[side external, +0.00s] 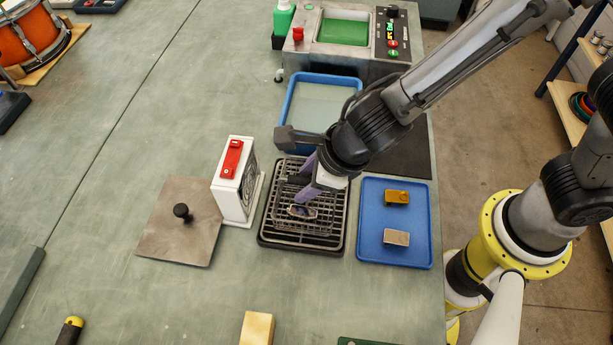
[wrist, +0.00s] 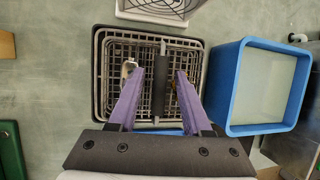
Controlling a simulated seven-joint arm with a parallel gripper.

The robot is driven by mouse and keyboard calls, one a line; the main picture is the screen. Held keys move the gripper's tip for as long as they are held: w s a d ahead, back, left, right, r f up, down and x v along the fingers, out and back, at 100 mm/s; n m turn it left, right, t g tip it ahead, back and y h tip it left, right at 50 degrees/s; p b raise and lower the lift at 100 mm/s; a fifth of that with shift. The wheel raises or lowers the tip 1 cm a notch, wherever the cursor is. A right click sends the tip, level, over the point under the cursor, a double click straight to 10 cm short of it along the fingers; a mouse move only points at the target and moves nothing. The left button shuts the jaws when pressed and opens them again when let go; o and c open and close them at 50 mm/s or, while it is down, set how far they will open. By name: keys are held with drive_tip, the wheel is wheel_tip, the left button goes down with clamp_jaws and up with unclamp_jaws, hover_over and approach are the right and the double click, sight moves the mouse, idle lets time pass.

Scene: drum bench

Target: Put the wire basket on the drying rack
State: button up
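The wire basket (side external: 322,222) is a dark grid basket with an upright handle. It appears to rest on the black drying rack (side external: 261,238), a ribbed tray; both also show in the wrist view, the basket (wrist: 148,108) within the rack's rim (wrist: 97,75). My gripper (side external: 301,183) is low over the basket. In the wrist view, its purple fingers (wrist: 155,78) are apart, one each side of the dark handle (wrist: 160,65), with gaps between. A small metal part (wrist: 129,67) lies in the basket. My gripper hides some of the basket in the side view.
A blue tub (side external: 291,103) of liquid stands behind the rack. A blue tray (side external: 397,258) with a brass and a silver block is at right.

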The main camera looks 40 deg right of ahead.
drive_tip(key=shift+r, duration=0.1)
drive_tip(key=v, duration=1.2)
drive_tip(key=d+r+m+h, duration=0.1)
drive_tip(key=d+r+m, duration=0.3)
drive_tip(key=d+m, duration=1.55)
drive_tip(key=s+d+m, duration=0.3)
drive_tip(key=s+m, duration=0.1)
drive_tip(key=m, duration=0.9)
drive_tip(key=s+d+m+t, duration=0.1)
drive_tip(key=s+d+m, duration=0.3)
drive_tip(key=m, duration=0.9)
drive_tip(key=shift+s+r+h, duration=0.2)
drive_tip(key=shift+r+h, duration=0.1)
drive_tip(key=shift+h, duration=0.1)
